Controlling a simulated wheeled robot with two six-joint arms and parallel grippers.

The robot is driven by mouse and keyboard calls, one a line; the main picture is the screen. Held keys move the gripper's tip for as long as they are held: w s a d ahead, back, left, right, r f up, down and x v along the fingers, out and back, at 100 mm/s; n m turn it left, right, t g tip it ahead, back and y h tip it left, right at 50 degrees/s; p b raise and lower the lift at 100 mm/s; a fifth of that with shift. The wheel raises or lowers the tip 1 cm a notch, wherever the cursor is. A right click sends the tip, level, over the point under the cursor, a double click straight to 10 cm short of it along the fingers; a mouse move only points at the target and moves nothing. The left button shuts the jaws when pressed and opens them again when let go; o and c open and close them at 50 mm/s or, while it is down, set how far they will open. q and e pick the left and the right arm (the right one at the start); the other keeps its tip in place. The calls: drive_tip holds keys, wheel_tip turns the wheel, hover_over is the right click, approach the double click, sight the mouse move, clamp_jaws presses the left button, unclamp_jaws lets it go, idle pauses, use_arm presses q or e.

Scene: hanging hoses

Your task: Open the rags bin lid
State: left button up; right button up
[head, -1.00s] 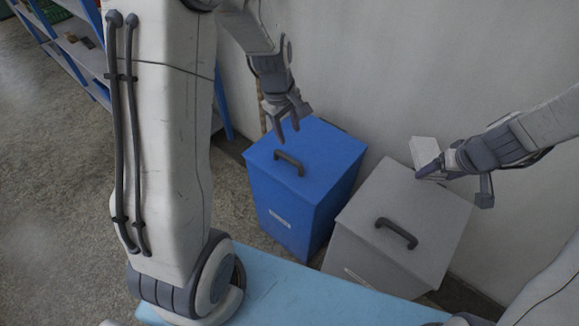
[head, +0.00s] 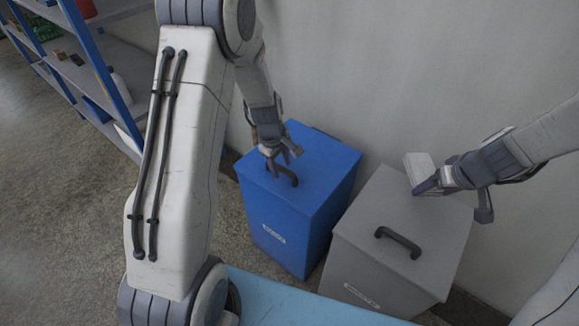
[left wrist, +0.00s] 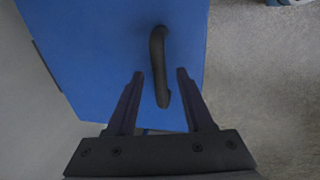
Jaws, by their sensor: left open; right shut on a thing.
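A blue bin (head: 318,205) stands by the wall, its lid (head: 318,155) closed with a dark handle (head: 286,176) on top. A grey bin (head: 385,265) stands to its right, lid closed, with its own dark handle (head: 398,242). Both front labels are too small to read. My left gripper (head: 280,158) is open at the blue lid's handle. In the left wrist view the handle (left wrist: 159,55) reaches between the two open fingers (left wrist: 160,75). My right gripper (head: 445,190) is shut on a white block-like thing (head: 420,167) above the grey bin's back edge.
A blue-framed shelf (head: 100,75) with small items stands at the upper left. A light blue surface (head: 295,302) lies in front of the bins. The wall (head: 370,80) is close behind them. Concrete floor (head: 60,220) is clear on the left.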

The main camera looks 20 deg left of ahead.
use_arm(q)
drive_tip(key=shift+f, duration=0.1)
clamp_jaws()
drive_tip(key=shift+w, duration=0.1)
idle(1.3)
